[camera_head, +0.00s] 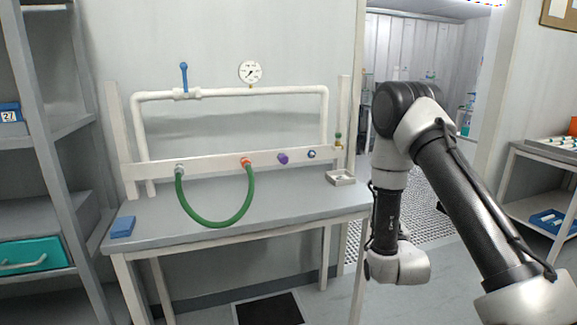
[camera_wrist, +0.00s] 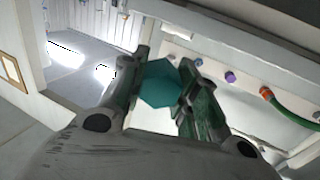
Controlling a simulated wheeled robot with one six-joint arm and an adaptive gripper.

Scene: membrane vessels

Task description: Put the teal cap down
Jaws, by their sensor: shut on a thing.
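The teal cap (camera_wrist: 160,84) shows in the wrist view between the two fingers of my gripper (camera_wrist: 167,66), which is shut on it. The cap is a faceted teal piece held near the fingertips, with its sides partly covered by the fingers. In the head view my wrist hangs to the right of the bench, and the fingers and the cap cannot be made out there.
A rail (camera_head: 215,160) holds a green hose (camera_head: 215,223), a purple knob (camera_head: 283,158) and a blue fitting (camera_head: 312,154). The bench's middle right is clear.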

